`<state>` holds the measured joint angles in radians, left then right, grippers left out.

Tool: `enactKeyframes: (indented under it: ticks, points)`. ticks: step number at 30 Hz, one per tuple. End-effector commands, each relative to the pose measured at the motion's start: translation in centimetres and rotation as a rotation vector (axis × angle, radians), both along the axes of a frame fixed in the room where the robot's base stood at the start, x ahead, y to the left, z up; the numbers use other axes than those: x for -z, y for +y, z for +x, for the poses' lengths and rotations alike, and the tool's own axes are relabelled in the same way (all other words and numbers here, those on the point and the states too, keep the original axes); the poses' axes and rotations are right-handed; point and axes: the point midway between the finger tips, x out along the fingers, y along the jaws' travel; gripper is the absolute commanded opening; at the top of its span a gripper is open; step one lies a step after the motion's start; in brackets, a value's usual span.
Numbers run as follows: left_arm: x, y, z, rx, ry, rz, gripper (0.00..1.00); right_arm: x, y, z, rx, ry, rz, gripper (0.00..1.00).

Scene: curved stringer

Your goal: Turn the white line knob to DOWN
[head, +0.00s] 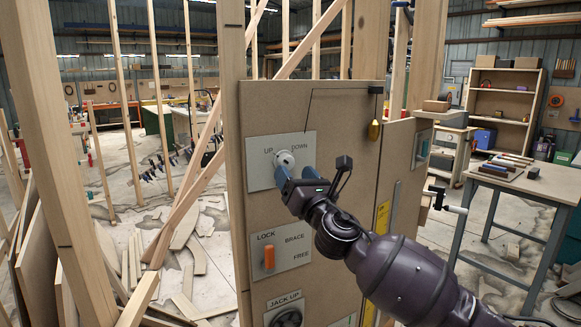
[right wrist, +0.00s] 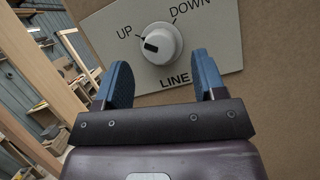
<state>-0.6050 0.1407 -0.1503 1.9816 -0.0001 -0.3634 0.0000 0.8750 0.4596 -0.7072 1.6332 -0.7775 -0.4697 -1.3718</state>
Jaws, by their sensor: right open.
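The white line knob (right wrist: 161,43) sits on a pale plate (right wrist: 225,50) marked UP, DOWN and LINE. Its dark pointer mark is on its left side, towards the UP label. In the head view the knob (head: 285,159) is on the upper part of the brown panel, partly hidden by my gripper. My right gripper (head: 295,173) is open, its blue fingers spread just in front of the plate. In the right wrist view the fingers (right wrist: 161,72) lie below and to either side of the knob, with nothing held between them. My left gripper is not in view.
Below on the panel (head: 345,130) are a LOCK/BRACE/FREE plate with an orange handle (head: 269,258) and a dark JACK UP knob (head: 287,317). A brass weight (head: 374,130) hangs at the upper right. Timber posts (head: 60,150) stand left; a table (head: 530,182) stands right.

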Motion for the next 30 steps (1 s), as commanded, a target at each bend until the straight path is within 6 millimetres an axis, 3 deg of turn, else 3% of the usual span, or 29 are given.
enactKeyframes:
  ticks: [8, 19, 28, 30]
  points:
    - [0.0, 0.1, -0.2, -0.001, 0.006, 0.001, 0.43, -1.0, 1.1, 2.0, -0.001, -0.001, 0.001, 0.64]
    - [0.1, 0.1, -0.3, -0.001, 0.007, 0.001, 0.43, -1.0, 1.2, 2.3, -0.001, 0.000, 0.001, 0.62]
    - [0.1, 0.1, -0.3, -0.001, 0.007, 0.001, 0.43, -1.0, 1.2, 2.2, -0.001, 0.000, 0.000, 0.16]
    - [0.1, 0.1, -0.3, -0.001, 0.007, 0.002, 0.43, -1.0, 1.2, 2.2, -0.001, 0.000, 0.001, 0.15]
